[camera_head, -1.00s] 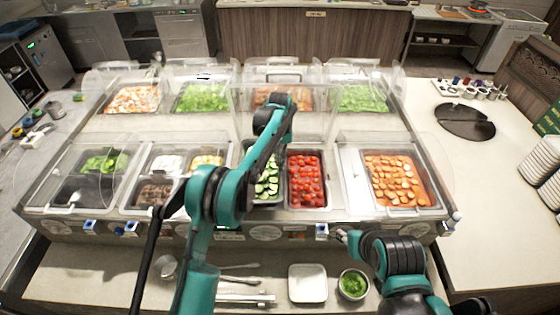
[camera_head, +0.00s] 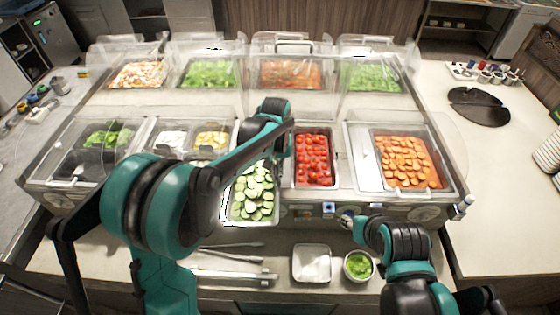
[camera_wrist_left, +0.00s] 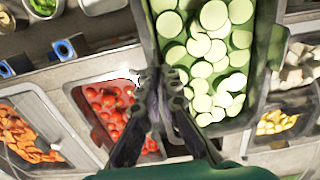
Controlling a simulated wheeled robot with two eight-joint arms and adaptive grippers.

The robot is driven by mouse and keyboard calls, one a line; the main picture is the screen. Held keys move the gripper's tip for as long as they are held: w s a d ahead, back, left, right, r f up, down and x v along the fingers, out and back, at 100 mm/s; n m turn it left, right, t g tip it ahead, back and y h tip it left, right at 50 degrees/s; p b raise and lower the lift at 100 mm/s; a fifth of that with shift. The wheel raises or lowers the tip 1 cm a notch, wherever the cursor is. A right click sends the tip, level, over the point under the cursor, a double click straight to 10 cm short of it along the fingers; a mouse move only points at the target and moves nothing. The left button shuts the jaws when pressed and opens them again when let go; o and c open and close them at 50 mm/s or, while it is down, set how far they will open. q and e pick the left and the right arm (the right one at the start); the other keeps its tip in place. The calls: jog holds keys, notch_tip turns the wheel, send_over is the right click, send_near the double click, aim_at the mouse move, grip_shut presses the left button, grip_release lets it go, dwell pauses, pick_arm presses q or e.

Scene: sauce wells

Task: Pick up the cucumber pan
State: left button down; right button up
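The cucumber pan (camera_head: 228,217) is a metal pan of cucumber slices (camera_head: 256,192). In the head view it sticks out past the front edge of the serving counter, with its far end partly hidden by my left arm. In the left wrist view the cucumber pan (camera_wrist_left: 150,42) fills the top middle. My left gripper (camera_wrist_left: 158,85) has its fingers close together on the pan's side rim. In the head view its fingertips are hidden behind the arm. My right gripper (camera_head: 346,221) is low at the counter's front, apart from the pan; its fingers are too small to read.
A pan of tomatoes (camera_head: 313,160) sits just right of the cucumber pan, and a carrot pan (camera_head: 408,160) farther right. A white square dish (camera_head: 311,263) and a bowl of greens (camera_head: 358,265) stand on the front ledge. Long utensils (camera_head: 235,274) lie left of them.

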pick_arm(q)
send_over(267, 218)
jog(key=shift+r, duration=0.1)
jog(key=s+a+p, duration=0.2)
jog(key=s+p, duration=0.1)
jog(key=s, duration=1.1)
jog(key=shift+a, duration=0.2)
